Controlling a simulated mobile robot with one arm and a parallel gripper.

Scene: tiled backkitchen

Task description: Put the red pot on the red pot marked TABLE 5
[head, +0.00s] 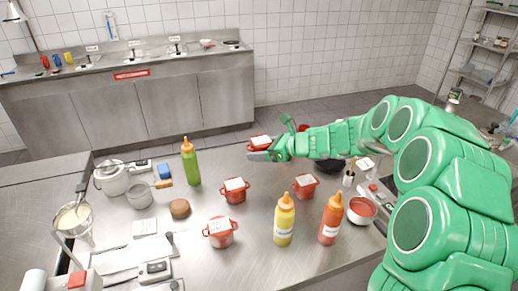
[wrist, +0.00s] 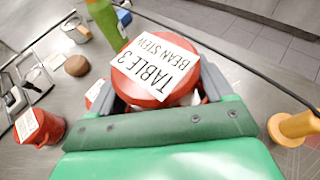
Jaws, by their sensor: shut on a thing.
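My gripper (head: 258,152) is shut on a red pot (head: 260,142) with a white label on its lid. In the wrist view the held pot (wrist: 138,82) reads TABLE 3 BEAN STEW. It appears raised above the counter near its far edge. Three red pots with white labels stand on the counter: a middle pot (head: 235,194), a front pot (head: 220,236) and a right pot (head: 305,189). Their label text is too small to read, so I cannot tell which is TABLE 5. In the wrist view a labelled red pot (wrist: 45,128) stands at left.
A green bottle (head: 190,165) stands left of the middle pot. A yellow bottle (head: 284,222) and an orange-red bottle (head: 331,220) stand at the front. A brown round item (head: 180,208) lies left. The counter between the pots (head: 265,195) is clear.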

